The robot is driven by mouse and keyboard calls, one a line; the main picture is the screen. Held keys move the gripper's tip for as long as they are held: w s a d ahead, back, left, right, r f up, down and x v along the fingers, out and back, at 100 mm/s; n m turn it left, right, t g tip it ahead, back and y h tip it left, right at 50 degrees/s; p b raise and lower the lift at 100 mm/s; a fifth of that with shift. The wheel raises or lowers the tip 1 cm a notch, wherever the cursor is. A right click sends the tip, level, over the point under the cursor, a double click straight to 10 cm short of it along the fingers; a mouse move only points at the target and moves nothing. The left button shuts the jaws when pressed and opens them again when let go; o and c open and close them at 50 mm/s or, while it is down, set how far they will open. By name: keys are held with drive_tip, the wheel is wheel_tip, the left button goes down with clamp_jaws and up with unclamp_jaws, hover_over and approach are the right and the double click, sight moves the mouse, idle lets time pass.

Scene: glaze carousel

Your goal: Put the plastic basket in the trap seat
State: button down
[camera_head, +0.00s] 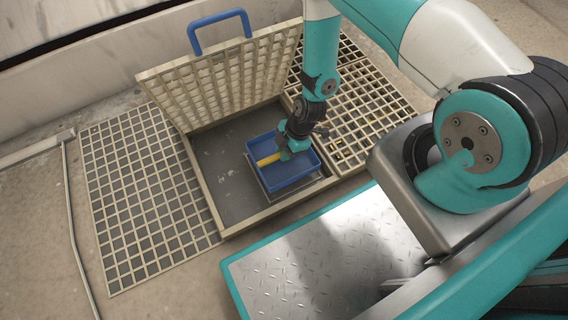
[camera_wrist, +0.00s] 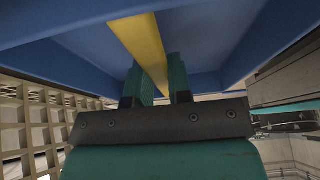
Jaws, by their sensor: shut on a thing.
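The plastic basket (camera_head: 292,178) is a blue open box with a yellow bar handle (camera_head: 268,159) across it. In the head view it is inside the opened floor pit, at or just over the trap seat (camera_head: 312,188), a metal-rimmed square in the pit. I cannot tell whether the basket rests on the seat. My gripper (camera_head: 288,152) reaches down into the basket and is shut on the yellow handle. In the wrist view the teal fingers of my gripper (camera_wrist: 160,85) pinch the yellow bar (camera_wrist: 145,45), with the blue basket walls (camera_wrist: 85,45) around it.
A grated lid (camera_head: 225,80) with a blue handle (camera_head: 218,20) stands open at the back of the pit. Floor grating lies to the left (camera_head: 145,190) and right (camera_head: 365,110). The pit floor (camera_head: 230,170) left of the basket is clear.

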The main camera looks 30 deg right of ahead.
drive_tip(key=shift+f+b, duration=1.3)
drive_tip(key=shift+f, duration=1.4)
